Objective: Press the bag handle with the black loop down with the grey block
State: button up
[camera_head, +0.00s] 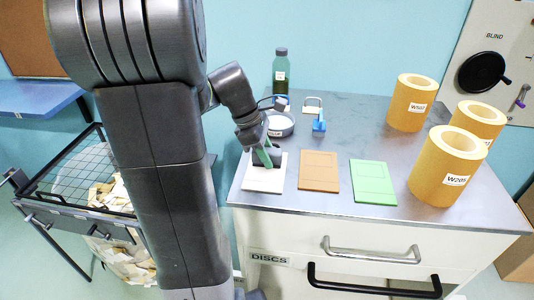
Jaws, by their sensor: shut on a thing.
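My gripper (266,157) is at the left of the counter, low over a white flat panel (263,183), with green showing at its fingers. It is shut on a dark piece, which I take to be the grey block; the fingers mostly hide it. Whether the piece touches the panel I cannot tell. A brown panel (319,173) and a green panel (373,184) lie flat to the right, each with a faint outline. No black loop can be made out; one on the white panel may be hidden by the gripper.
Several things stand behind: a round grey dish (280,126), a green bottle (280,72) and a blue item (319,124). Large kraft rolls (440,185) fill the counter's right side. A wire bin (85,185) of paper stands left of my arm.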

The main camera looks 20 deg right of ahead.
jog(key=shift+f, duration=0.1)
dwell(0.4)
notch_tip(320, 180, up, 7)
jog(key=p, duration=0.7)
jog(key=shift+w+d, duration=0.1)
jog(key=shift+w, duration=0.05)
dwell(0.5)
